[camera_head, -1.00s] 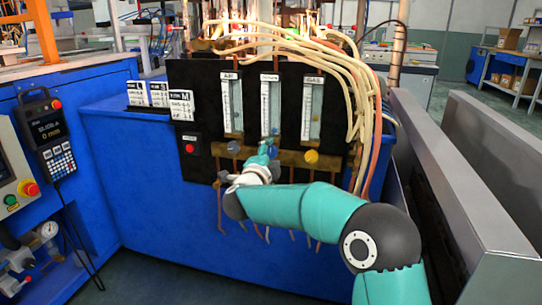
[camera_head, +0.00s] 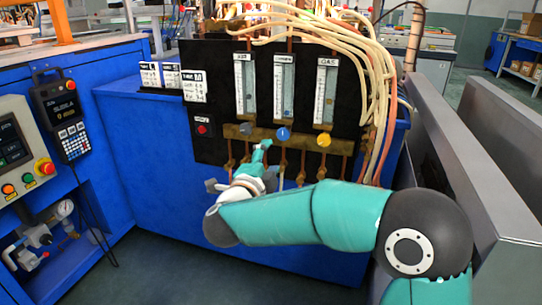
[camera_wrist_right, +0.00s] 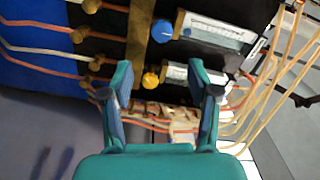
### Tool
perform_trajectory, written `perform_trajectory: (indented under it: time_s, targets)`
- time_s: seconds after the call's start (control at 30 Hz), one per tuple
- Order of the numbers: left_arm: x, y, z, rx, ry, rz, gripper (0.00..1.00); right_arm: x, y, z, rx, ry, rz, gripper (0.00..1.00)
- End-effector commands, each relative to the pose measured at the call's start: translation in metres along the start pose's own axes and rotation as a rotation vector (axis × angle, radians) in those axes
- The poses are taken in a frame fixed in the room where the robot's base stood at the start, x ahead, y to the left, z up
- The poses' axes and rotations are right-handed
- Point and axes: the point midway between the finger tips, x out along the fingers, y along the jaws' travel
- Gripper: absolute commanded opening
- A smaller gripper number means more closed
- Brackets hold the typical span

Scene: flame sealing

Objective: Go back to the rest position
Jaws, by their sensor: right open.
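My right gripper (camera_head: 262,150) is in front of the black flow-meter panel (camera_head: 212,110), just below the brass manifold bar (camera_head: 300,140). Its arm comes in from the lower right. In the right wrist view the gripper (camera_wrist_right: 160,95) has its two teal fingers spread apart with nothing between them. The blue knob (camera_head: 283,134), yellow knob (camera_head: 324,140) and grey knob (camera_head: 246,129) sit on the bar. The yellow knob also shows in the right wrist view (camera_wrist_right: 151,81), near the left finger, and the blue knob (camera_wrist_right: 162,31) lies beyond it. My left gripper is not in view.
Cream and red hoses (camera_head: 372,80) hang at the panel's right. A grey metal rail (camera_head: 470,170) stands at the right. A hand-held controller (camera_head: 62,115) and a control box with buttons (camera_head: 22,150) are at the left. Open floor (camera_head: 150,275) lies at the lower left.

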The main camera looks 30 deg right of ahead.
Motion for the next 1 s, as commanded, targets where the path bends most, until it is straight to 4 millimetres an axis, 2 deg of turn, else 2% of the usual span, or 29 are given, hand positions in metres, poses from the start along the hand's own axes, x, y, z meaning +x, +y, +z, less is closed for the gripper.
perform_trajectory:
  time_s: [0.4, 0.47, 0.57, 0.67, 0.77, 0.8, 0.87, 0.9, 1.0]
  targets:
    - [0.0, 0.0, 0.0, 0.0, 0.0, 0.0, 0.4, 0.002, 0.001, -0.002, -0.001, 0.004, 0.002, 0.6]
    - [0.0, 0.0, 0.0, 0.0, 0.0, 0.0, 0.4, 0.007, 0.006, -0.004, -0.009, 0.014, 0.011, 0.6]
    - [-0.002, 0.001, 0.0, 0.0, 0.0, 0.0, 0.4, 0.019, 0.031, -0.003, -0.054, 0.032, 0.044, 0.6]
    - [-0.004, 0.002, 0.0, 0.0, 0.0, 0.0, 0.4, 0.03, 0.079, 0.003, -0.153, 0.033, 0.094, 0.6]
    - [-0.006, 0.002, 0.0, 0.0, 0.0, 0.0, 0.4, 0.034, 0.144, 0.022, -0.305, -0.047, 0.135, 0.6]
    - [-0.007, 0.003, 0.0, 0.0, 0.0, 0.0, 0.4, 0.032, 0.173, 0.032, -0.371, -0.106, 0.153, 0.6]
    - [-0.009, 0.003, 0.0, 0.0, 0.0, 0.0, 0.4, 0.024, 0.216, 0.048, -0.469, -0.213, 0.183, 0.6]
    - [-0.009, 0.003, 0.0, 0.0, 0.0, 0.0, 0.4, 0.016, 0.244, 0.058, -0.529, -0.291, 0.205, 0.6]
    - [-0.011, 0.004, 0.0, 0.0, 0.0, 0.0, 0.4, -0.016, 0.31, 0.079, -0.666, -0.501, 0.261, 0.6]
